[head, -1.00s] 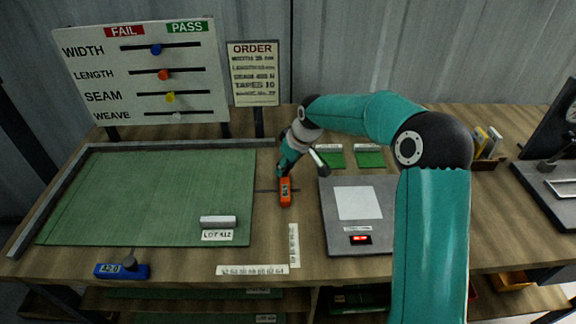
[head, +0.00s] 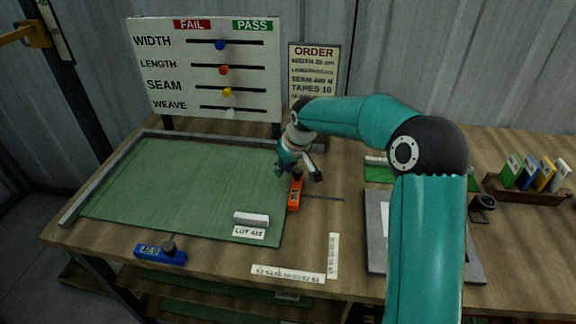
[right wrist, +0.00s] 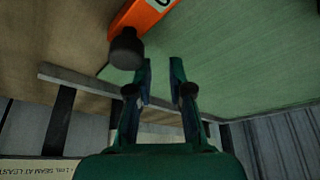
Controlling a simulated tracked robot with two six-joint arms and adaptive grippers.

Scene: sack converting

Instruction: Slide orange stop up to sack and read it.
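The orange stop (head: 295,194) lies by the right edge of a flat green sheet (head: 180,180), apparently the sack, with almost no gap between them. I cannot tell if they touch. Its display is too small to read in the head view. In the right wrist view the orange stop (right wrist: 143,16) is partly cut off, with its black knob (right wrist: 126,48) left of my fingers. My right gripper (right wrist: 162,66) is open, with nothing between its fingers; in the head view the right gripper (head: 298,174) is just above the stop's far end. My left gripper is out of view.
A dark line in the table runs right from the stop. A blue stop (head: 160,254) stands at the front left. A scale (head: 377,240) is partly behind my right arm. The FAIL/PASS board (head: 150,90) stands behind.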

